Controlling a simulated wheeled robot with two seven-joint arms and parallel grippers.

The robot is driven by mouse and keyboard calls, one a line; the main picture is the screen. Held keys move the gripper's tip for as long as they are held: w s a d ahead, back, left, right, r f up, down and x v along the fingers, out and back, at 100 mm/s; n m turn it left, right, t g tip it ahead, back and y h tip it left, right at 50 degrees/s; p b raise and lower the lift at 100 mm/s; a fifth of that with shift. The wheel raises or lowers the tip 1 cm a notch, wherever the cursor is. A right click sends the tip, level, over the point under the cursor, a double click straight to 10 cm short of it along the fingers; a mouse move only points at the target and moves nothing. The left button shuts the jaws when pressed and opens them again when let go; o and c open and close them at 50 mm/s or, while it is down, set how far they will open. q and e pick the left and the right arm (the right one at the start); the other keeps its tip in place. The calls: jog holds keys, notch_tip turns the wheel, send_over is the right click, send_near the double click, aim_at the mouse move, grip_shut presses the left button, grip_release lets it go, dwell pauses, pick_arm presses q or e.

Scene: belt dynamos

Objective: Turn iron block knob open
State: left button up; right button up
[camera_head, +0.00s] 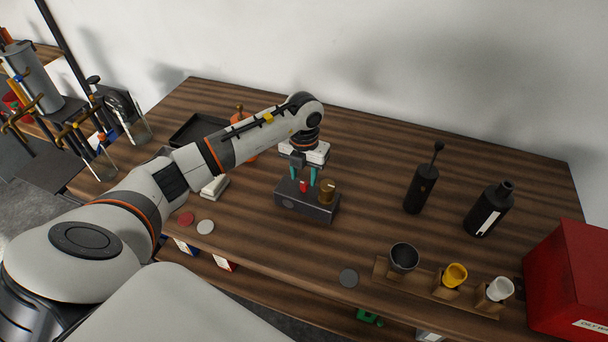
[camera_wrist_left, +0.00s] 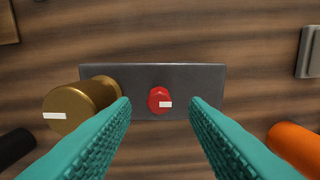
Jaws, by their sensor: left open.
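The iron block (camera_head: 292,203) is a dark grey box on the wooden table. A small red knob (camera_wrist_left: 159,98) with a white mark sits on its top; in the head view the red knob (camera_head: 303,186) shows between my fingers. A larger brass cylinder (camera_head: 327,192) stands at one end of the block, and it also has a white mark in the left wrist view (camera_wrist_left: 78,108). My left gripper (camera_head: 303,176) points down over the block. Its teal fingers are open, one on each side of the red knob, with gaps to it. My right gripper is not in view.
A black pump bottle (camera_head: 421,188) and a dark bottle (camera_head: 488,210) stand to the right. A wooden rack (camera_head: 425,283) with cups and a red box (camera_head: 572,280) are at the front right. A black tray (camera_head: 195,132) and an orange object (camera_head: 243,124) lie behind my arm.

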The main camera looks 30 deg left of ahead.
aim_at(304, 186)
pick_arm(q)
jog(key=shift+f, duration=1.45)
jog(key=shift+c, duration=0.5)
grip_shut()
